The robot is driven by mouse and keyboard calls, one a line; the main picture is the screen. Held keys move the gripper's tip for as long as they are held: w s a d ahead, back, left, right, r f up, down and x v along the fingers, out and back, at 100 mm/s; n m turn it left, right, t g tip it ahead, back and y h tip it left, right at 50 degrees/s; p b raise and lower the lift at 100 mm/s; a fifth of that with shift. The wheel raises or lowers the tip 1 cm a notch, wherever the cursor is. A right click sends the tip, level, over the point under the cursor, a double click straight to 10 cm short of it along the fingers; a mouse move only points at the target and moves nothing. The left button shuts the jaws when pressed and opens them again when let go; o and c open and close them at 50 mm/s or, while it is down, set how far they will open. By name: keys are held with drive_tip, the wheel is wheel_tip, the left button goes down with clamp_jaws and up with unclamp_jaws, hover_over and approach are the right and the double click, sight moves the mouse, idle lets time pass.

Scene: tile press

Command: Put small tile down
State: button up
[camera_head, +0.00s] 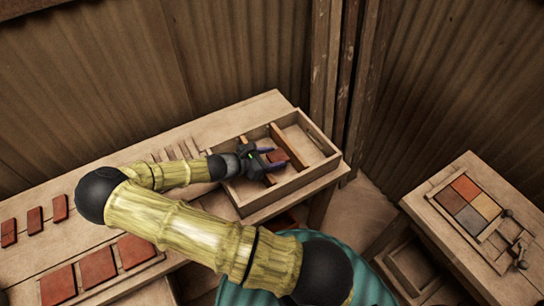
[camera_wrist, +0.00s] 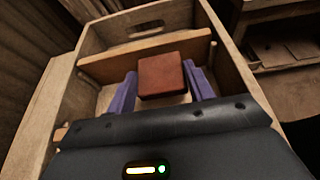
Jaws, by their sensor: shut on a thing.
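The small tile (camera_wrist: 162,75) is a reddish-brown square block. In the wrist view it sits between the two purple fingers of my gripper (camera_wrist: 160,88), which is shut on it. The gripper and tile are over or inside a wooden box (camera_head: 330,160) with wooden dividers. I cannot tell whether the tile touches the box floor.
The box stands at the right end of a wooden bench (camera_head: 270,102). Small red tiles (camera_head: 35,220) and larger red tiles (camera_head: 97,267) lie at the bench's left. A second table (camera_head: 450,245) at right holds a frame of coloured tiles (camera_head: 467,203). Plank walls stand close behind.

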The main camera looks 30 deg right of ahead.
drive_tip(key=shift+f, duration=0.5)
drive_tip(key=o, duration=1)
drive_tip(key=shift+r, duration=0.3)
drive_tip(key=b+v, duration=0.2)
drive_tip(key=v, duration=1)
drive_tip(key=shift+r, duration=0.25)
